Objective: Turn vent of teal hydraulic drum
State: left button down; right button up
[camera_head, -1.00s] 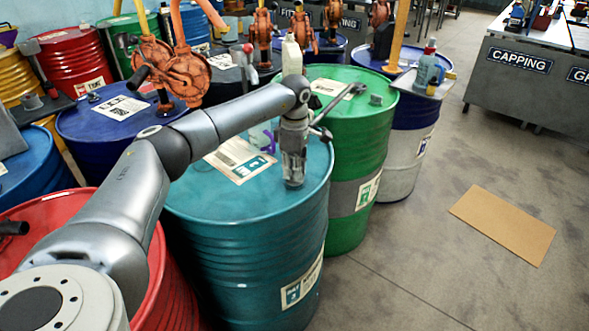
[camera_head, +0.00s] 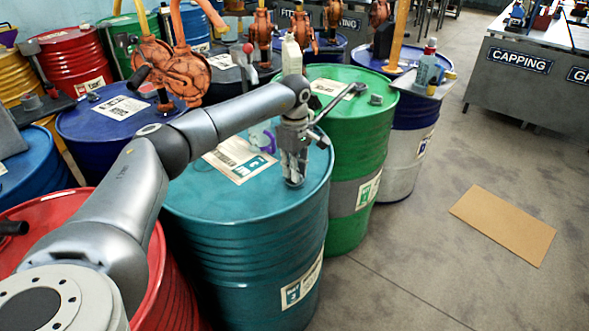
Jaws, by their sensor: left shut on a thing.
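The teal hydraulic drum (camera_head: 235,205) stands upright in the middle of the head view, with a white label (camera_head: 239,159) on its lid and another on its side. My left gripper (camera_head: 294,180) points straight down at the right part of its lid. It is shut on the vent, which the fingers hide almost wholly. My right gripper is not in view.
A green drum (camera_head: 345,150) stands close behind and right of the teal one. A red drum (camera_head: 158,300) is at the lower left, under my arm. Blue drums with orange pumps (camera_head: 187,76) stand behind. The floor at right is open, with a cardboard sheet (camera_head: 502,226).

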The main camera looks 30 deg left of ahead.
pick_arm(q)
jog(key=shift+r, duration=0.1)
jog(key=c, duration=1.4)
grip_release()
jog(key=shift+c, duration=0.2)
notch_tip(320, 180, up, 12)
jog(key=shift+d, duration=0.1)
